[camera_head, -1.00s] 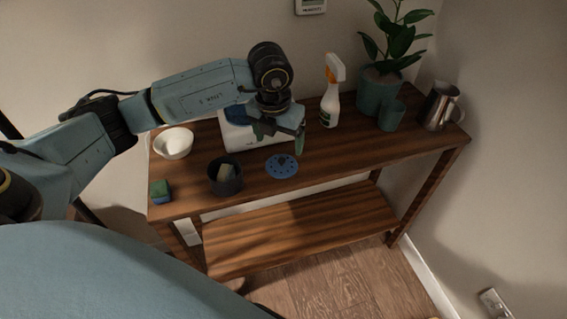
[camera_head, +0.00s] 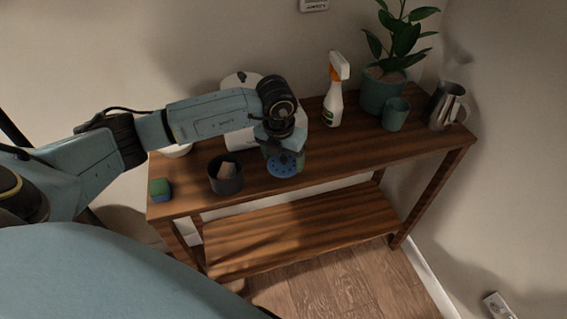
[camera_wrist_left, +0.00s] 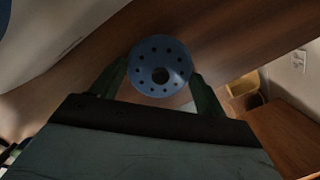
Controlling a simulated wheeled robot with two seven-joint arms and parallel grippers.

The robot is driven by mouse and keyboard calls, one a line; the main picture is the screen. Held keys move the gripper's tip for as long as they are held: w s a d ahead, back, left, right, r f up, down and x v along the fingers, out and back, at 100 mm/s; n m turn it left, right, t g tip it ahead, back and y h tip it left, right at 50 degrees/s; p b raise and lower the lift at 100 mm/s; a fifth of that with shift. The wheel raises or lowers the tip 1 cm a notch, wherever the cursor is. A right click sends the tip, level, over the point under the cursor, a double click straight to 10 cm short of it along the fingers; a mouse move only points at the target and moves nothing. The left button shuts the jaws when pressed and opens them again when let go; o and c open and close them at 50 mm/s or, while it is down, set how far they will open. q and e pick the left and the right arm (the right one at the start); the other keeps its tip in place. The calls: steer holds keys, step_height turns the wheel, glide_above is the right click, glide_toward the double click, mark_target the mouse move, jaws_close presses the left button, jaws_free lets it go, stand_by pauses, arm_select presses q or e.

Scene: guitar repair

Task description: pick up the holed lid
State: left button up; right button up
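The holed lid (camera_head: 284,165) is a flat blue disc with a ring of small holes. It lies on the wooden table near its front edge. In the left wrist view the lid (camera_wrist_left: 159,66) shows a larger dark spot at its middle. My left gripper (camera_head: 285,158) is right over the lid in the head view. In the left wrist view its two green fingers (camera_wrist_left: 160,88) are spread apart, one on each side of the lid's near half. I cannot tell whether they touch its rim. My right gripper is not in view.
A dark cup (camera_head: 226,178) with something inside stands left of the lid. A sponge (camera_head: 160,189) and a partly hidden white bowl (camera_head: 176,150) are farther left. A white appliance (camera_head: 240,85) stands behind my gripper. A spray bottle (camera_head: 333,100) stands behind right. Table right of the lid is clear.

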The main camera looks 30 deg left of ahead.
arm_select(q)
steer(key=shift+s+f, duration=0.1)
steer(key=c, duration=1.4)
jaws_close()
